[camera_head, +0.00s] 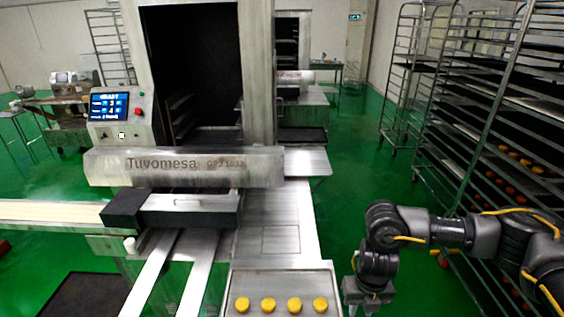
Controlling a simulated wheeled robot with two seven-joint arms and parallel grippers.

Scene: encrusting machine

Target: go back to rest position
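My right arm comes in from the right edge, bent at the elbow. My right gripper (367,298) points down at the bottom of the view, just right of a metal tray (281,278). Its fingertips are too dark and too close to the bottom edge to tell whether they are open or shut. It is apart from the tray. The tray holds a row of several round yellow pieces (268,305) and is cut off by the bottom edge. My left arm and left gripper are not in view.
The encrusting machine (185,166) with its control panel (115,118) stands at centre left. A white conveyor (50,211) runs in from the left. A tall rack (482,110) with trays stands on the right, behind my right arm. Green floor (345,185) is clear between machine and rack.

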